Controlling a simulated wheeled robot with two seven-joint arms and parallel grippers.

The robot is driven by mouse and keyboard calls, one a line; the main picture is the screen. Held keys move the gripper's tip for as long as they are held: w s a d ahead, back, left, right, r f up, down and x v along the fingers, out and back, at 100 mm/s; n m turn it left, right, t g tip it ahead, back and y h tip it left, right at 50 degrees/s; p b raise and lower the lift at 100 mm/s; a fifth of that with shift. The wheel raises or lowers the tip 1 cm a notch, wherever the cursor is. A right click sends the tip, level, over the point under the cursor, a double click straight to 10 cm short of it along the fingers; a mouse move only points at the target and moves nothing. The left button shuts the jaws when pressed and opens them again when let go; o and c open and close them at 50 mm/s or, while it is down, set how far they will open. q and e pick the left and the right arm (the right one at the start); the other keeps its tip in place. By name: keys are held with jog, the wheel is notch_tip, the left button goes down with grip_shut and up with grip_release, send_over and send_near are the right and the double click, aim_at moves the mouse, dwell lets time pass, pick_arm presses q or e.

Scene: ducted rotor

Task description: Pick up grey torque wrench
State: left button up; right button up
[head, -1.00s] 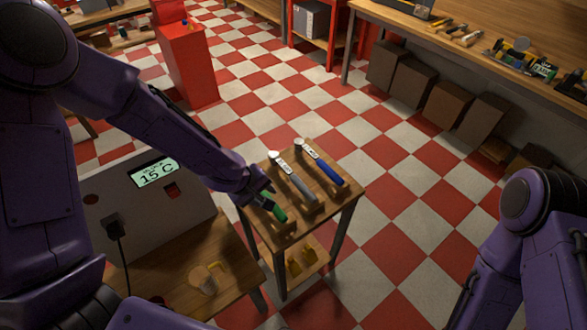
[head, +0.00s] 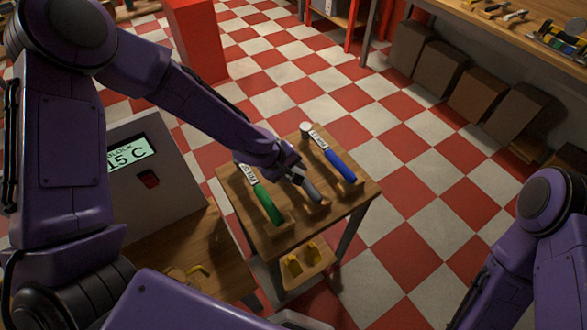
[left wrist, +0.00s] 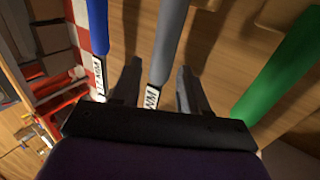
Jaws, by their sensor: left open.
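The grey torque wrench (head: 312,194) lies on a small wooden table between a green-handled wrench (head: 267,205) and a blue-handled wrench (head: 338,165). My left gripper (head: 292,177) is over the grey wrench and hides its head end and label in the head view. In the left wrist view, the open fingers of the left gripper (left wrist: 158,68) stand on either side of the grey wrench (left wrist: 171,35), near where its handle meets its white label. I cannot tell whether they touch it. My right gripper is out of view.
The small wooden table (head: 235,203) has a lower shelf with a yellow-slotted holder (head: 305,265). A grey box with a display (head: 150,165) stands at left. A red cabinet (head: 198,40) and a long workbench (head: 470,30) are farther back. The checkered floor between is clear.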

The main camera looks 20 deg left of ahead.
pick_arm(q)
jog(key=x, duration=0.4)
jog(key=shift+s+d+f, duration=0.25)
jog(key=shift+f, duration=0.05)
jog(key=shift+d+f, duration=0.1)
jog(key=shift+w+f, duration=0.1)
